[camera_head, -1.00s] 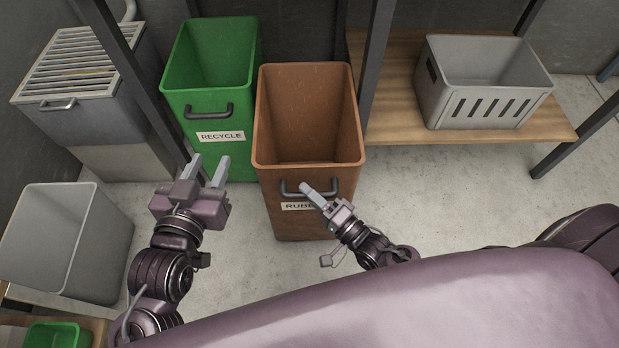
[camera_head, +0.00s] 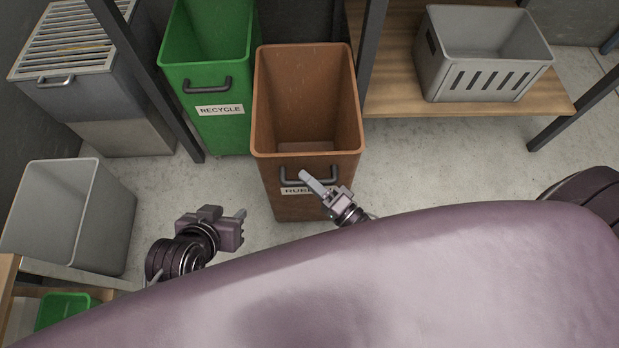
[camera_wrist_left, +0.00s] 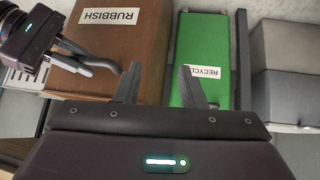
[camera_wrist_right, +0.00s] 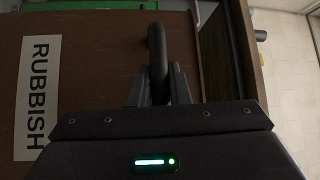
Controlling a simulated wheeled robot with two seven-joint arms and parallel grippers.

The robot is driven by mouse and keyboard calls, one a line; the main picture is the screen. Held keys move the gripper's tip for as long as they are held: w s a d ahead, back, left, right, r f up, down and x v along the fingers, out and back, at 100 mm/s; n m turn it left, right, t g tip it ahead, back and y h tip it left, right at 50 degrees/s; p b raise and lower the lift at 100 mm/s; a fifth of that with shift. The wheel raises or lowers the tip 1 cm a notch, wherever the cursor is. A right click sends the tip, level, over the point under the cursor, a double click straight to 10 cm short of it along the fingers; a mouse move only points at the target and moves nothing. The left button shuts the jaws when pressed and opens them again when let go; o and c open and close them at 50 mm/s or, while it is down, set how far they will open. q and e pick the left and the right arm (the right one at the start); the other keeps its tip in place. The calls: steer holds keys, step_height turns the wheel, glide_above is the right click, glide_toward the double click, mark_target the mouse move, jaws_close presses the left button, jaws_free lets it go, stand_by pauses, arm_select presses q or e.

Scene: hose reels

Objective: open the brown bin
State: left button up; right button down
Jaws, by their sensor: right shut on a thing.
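The brown bin (camera_head: 270,183) stands in front of me, open at the top and empty as far as I see. Its front has a dark handle (camera_head: 284,176) above a rubbish label, partly hidden by my right gripper. My right gripper (camera_head: 304,176) is shut on that handle; the right wrist view shows the handle (camera_wrist_right: 157,45) between its fingers. My left gripper (camera_head: 242,218) is open and empty, low and left of the brown bin. In the left wrist view its fingers (camera_wrist_left: 160,87) are apart, with the brown bin (camera_wrist_left: 118,50) beyond.
A green recycle bin (camera_head: 215,130) stands at the left of the brown bin, further back. A dark post (camera_head: 150,80) is left of it. A grey bin (camera_head: 95,215) stands at the left. A grey crate (camera_head: 480,80) sits on a wooden shelf (camera_head: 400,98). The floor at right is clear.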

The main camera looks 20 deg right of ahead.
steer(key=c, duration=1.4)
jaws_free()
steer(key=shift+o, duration=0.2)
steer(key=shift+s+d+f, duration=0.1)
steer(key=shift+s+d, duration=0.2)
steer(key=shift+s, duration=0.2)
arm_select(q)
steer(key=shift+s+a+f+g+y+p, duration=0.3)
steer(key=shift+s+a+f+g, duration=0.15)
steer(key=shift+s, duration=0.2)
steer(key=shift+s+a+f+g+y+p, duration=0.2)
steer(key=shift+s+a+f+g+p, duration=0.1)
steer(key=shift+s+f+g, duration=0.25)
arm_select(e)
steer(key=r+v, duration=0.1)
steer(key=v, duration=0.5)
steer(key=shift+s+d+f, duration=0.15)
steer(key=shift+s+f, duration=0.2)
steer(key=shift+f, duration=0.2)
arm_select(q)
steer(key=shift+r, duration=0.15)
